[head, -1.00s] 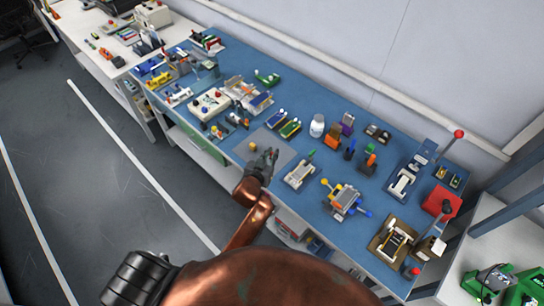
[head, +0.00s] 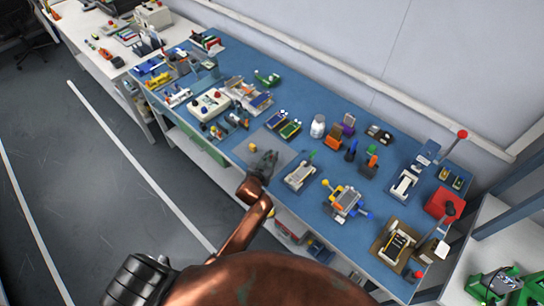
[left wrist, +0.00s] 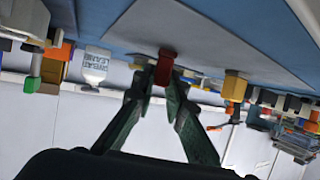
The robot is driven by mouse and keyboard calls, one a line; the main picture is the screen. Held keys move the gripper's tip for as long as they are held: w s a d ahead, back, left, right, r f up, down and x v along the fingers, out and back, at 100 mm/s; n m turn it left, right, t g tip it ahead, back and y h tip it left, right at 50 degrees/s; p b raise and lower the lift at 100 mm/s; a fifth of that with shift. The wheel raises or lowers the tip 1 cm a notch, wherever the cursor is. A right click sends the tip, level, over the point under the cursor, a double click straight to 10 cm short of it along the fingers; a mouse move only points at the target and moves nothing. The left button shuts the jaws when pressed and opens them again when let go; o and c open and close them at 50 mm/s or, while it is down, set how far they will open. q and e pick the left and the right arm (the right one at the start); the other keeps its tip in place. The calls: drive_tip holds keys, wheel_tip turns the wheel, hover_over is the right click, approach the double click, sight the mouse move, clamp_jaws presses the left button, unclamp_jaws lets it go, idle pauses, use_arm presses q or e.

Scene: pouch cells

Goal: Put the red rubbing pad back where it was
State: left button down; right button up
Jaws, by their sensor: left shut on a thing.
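My left gripper (head: 265,160) is over the grey mat (head: 285,152) at the front of the blue table. In the left wrist view its two fingers (left wrist: 165,78) are shut on the red rubbing pad (left wrist: 166,62). The pad is a small red block between the fingertips. A grey surface lies close by it; I cannot tell if the pad touches it. In the head view the pad is hidden by the gripper. My right gripper is not in view.
A yellow block (left wrist: 235,86) stands near the pad; it also shows on the mat (head: 252,147). A white bottle (head: 318,126) and an orange block (head: 334,137) stand behind to the right. A white-topped fixture (head: 300,174) stands right of the gripper.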

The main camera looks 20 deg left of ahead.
use_arm(q)
drive_tip(key=shift+f, duration=0.2)
drive_tip(key=c, duration=2)
unclamp_jaws()
drive_tip(key=shift+o, duration=0.2)
drive_tip(key=shift+r, duration=0.25)
drive_tip(key=p+v, duration=0.1)
drive_tip(key=v, duration=1.1)
drive_tip(key=shift+a, duration=0.1)
